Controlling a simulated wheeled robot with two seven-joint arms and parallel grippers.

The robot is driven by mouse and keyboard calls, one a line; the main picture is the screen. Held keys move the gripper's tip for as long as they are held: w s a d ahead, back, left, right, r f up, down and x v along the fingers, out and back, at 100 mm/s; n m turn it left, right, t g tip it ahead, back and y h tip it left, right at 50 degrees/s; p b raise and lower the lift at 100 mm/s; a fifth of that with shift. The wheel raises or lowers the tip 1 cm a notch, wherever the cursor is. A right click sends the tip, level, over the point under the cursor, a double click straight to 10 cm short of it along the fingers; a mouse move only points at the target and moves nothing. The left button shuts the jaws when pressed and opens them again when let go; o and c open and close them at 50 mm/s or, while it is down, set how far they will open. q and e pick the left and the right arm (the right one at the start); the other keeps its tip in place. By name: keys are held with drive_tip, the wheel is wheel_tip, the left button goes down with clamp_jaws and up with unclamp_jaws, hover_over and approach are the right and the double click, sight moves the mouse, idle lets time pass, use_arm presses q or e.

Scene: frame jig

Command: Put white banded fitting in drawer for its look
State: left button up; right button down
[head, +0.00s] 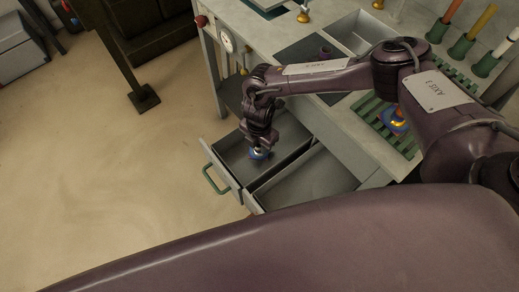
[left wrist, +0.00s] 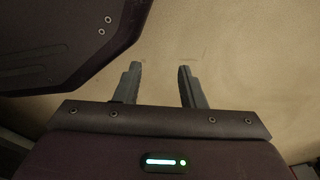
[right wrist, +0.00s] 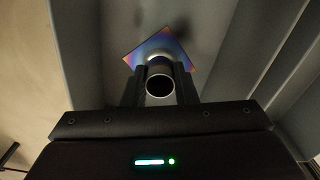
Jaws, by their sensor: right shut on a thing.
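My right gripper (head: 259,147) is shut on a fitting (head: 257,153) with a pale collar and a blue, many-coloured square base. In the right wrist view the fitting shows as a pale round tube (right wrist: 159,82) between the fingers, with the iridescent square plate beyond it. Its band is hard to make out. I cannot tell whether the base touches the drawer floor. My left gripper (left wrist: 163,84) is open and empty above the tan floor, outside the head view.
A similar blue-based fitting (head: 395,120) stands on a green slatted rack (head: 378,120). A grey tray (head: 358,35) and several coloured-handled tools stand on the bench.

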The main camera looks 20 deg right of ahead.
sight(259, 150)
wheel_tip(259, 150, down, 3)
drive_tip(key=shift+f+b, duration=0.2)
drive_tip(key=shift+b, duration=0.1)
drive_tip(key=shift+f, duration=0.15)
use_arm(q)
drive_tip(key=shift+w+d+r, duration=0.15)
drive_tip(key=shift+w+r, duration=0.1)
drive_tip(key=shift+w, duration=0.5)
drive_tip(key=shift+f, duration=0.15)
use_arm(e)
drive_tip(key=shift+f, duration=0.1)
drive_tip(key=c, duration=1.2)
unclamp_jaws()
use_arm(q)
drive_tip(key=shift+w, duration=0.1)
use_arm(e)
drive_tip(key=shift+o, duration=0.2)
use_arm(q)
drive_tip(key=shift+r, duration=0.2)
